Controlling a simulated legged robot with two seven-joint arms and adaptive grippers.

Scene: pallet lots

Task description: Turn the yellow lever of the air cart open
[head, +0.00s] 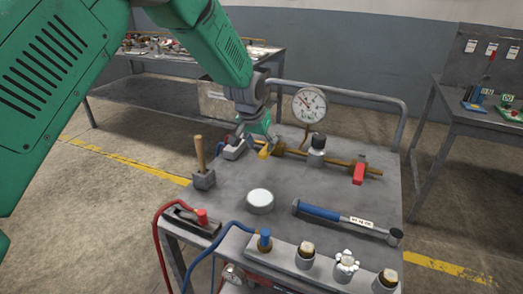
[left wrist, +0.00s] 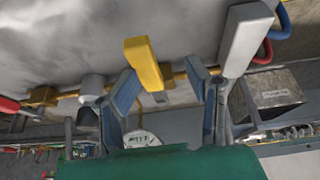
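The air cart (head: 225,205) is a grey trolley with a brass pipe along its top. The yellow lever (head: 264,152) sits at the pipe's left end, just below my left gripper (head: 257,143). In the left wrist view the yellow lever (left wrist: 144,62) lies between the spread fingers of the left gripper (left wrist: 162,78). The fingers are open, with the left finger close to the lever; I cannot tell whether they touch. My right gripper is in neither view.
A pale grey block-like handle (head: 234,150) stands close left of the gripper. A pressure gauge (head: 309,104) rises behind the pipe, and a red lever (head: 359,173) is to the right. A mallet (head: 203,172), white disc (head: 260,200) and blue-handled tool (head: 330,214) are on the cart.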

